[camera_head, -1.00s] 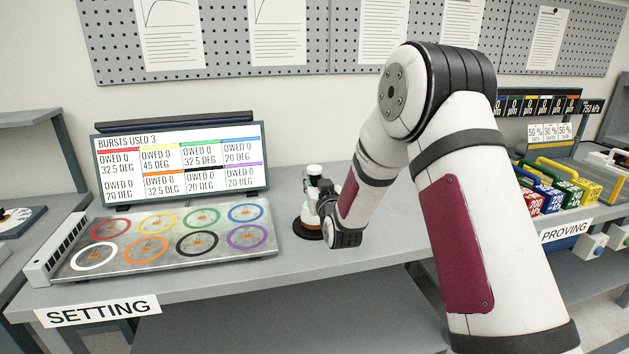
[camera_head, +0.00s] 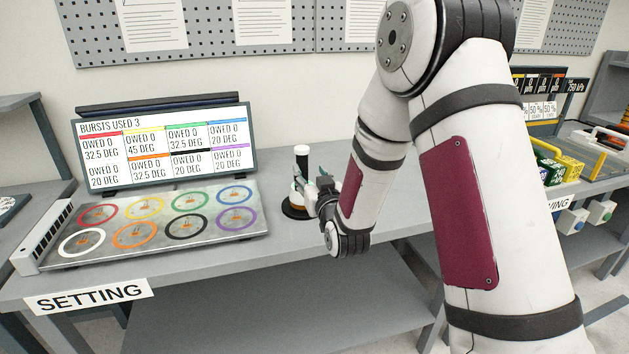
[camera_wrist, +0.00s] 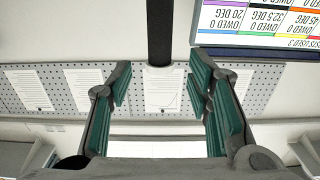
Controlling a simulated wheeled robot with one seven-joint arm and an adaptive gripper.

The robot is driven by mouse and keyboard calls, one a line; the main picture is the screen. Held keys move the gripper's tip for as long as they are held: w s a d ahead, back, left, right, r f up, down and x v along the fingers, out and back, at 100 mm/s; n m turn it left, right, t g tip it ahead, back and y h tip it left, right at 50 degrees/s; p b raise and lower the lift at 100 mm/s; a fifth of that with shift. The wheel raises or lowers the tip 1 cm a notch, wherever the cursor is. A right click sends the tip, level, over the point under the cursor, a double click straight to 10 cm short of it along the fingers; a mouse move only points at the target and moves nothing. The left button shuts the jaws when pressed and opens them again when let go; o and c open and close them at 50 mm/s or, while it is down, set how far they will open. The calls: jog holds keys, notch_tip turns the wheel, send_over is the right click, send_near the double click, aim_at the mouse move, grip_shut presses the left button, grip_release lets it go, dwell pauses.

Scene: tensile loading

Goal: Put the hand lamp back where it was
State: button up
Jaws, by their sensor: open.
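The hand lamp (camera_head: 302,163) is a dark upright cylinder with a white top. It stands on a round black base (camera_head: 296,211) on the bench, right of the screen. My gripper (camera_head: 322,183) is beside it on its right, low and partly hidden by its own wrist. In the wrist view the picture is upside down, and the lamp's dark shaft (camera_wrist: 160,32) comes in from the top edge. It lies between the lines of my two teal fingers (camera_wrist: 160,72), with clear gaps on both sides. The fingers are open and hold nothing.
The setting bench has a metal plate (camera_head: 160,262) with several coloured rings and a screen (camera_head: 165,145) behind it. Bare bench top lies between the plate and the lamp.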

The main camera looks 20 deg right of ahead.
jog(key=s+r+g, duration=0.3)
jog(key=s+g, duration=0.4)
jog(key=s, duration=1.5)
jog(key=s+r+g, duration=0.4)
jog(key=s+g, duration=0.3)
jog(key=s, duration=1.5)
jog(key=shift+g, duration=0.3)
jog(key=shift+d, duration=0.1)
jog(key=shift+t, duration=0.4)
notch_tip(320, 180, up, 4)
jog(key=p, duration=0.3)
jog(key=shift+r, duration=0.1)
